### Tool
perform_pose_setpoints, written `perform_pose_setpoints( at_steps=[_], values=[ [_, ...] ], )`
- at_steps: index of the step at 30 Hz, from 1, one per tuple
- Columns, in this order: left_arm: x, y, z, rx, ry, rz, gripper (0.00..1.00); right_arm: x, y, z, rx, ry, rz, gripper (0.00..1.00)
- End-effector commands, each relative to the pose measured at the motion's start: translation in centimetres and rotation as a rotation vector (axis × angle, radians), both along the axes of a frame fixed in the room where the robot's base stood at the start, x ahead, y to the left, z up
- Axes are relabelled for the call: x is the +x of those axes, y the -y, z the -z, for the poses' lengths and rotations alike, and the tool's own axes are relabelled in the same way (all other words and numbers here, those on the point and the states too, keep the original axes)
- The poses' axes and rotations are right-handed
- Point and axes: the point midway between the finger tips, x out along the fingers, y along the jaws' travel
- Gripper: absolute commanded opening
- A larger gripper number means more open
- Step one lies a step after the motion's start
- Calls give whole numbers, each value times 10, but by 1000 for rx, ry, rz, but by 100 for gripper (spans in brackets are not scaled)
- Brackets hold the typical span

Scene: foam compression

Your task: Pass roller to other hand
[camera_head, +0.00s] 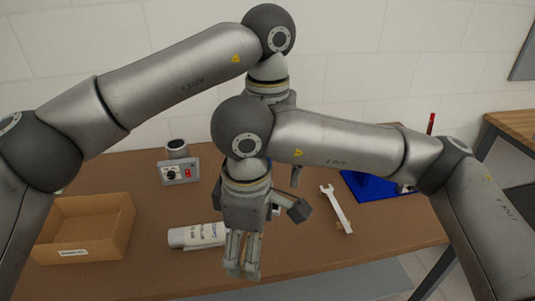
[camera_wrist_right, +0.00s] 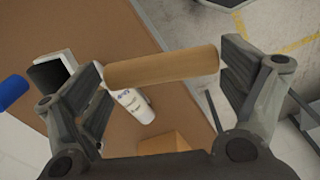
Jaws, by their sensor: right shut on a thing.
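In the right wrist view the roller (camera_wrist_right: 160,68) is a tan cylinder lying crosswise between the two fingers of my right gripper (camera_wrist_right: 165,80), which is shut on it along its length. In the head view my right gripper (camera_head: 241,262) hangs down over the table near the white tube, and I cannot make out the roller there. My left arm reaches in from the left and comes down behind my right wrist, which largely hides its gripper. Grey finger parts show just right of my right gripper; I cannot tell which hand they belong to.
The brown table (camera_head: 330,265) holds an open cardboard box (camera_head: 115,225) at left, a white tube (camera_head: 190,237), a small grey control box (camera_head: 180,173), a wrench (camera_head: 337,208) and a blue tray (camera_head: 370,190). The table's front right is clear.

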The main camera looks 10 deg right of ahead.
Motion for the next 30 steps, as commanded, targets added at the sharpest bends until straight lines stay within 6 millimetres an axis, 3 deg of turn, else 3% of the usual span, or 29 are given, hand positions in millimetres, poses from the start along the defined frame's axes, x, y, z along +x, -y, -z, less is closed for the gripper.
perform_pose_setpoints(
  at_steps=[9, 15, 27, 30],
  values=[
    [0, -1, 62, -2, -4, -1, 80, 0, 0, -1, 1, 1, 0, 62],
    [0, 0, 86, -2, -3, -1, 80, 0, 0, -1, 1, 1, 0, 62],
    [0, 0, 94, -4, -1, -1, 80, 0, 0, -1, 1, 1, 0, 62],
    [0, 0, 94, -4, -1, -1, 71, 0, 0, -1, 1, 1, 0, 62]
  ],
)
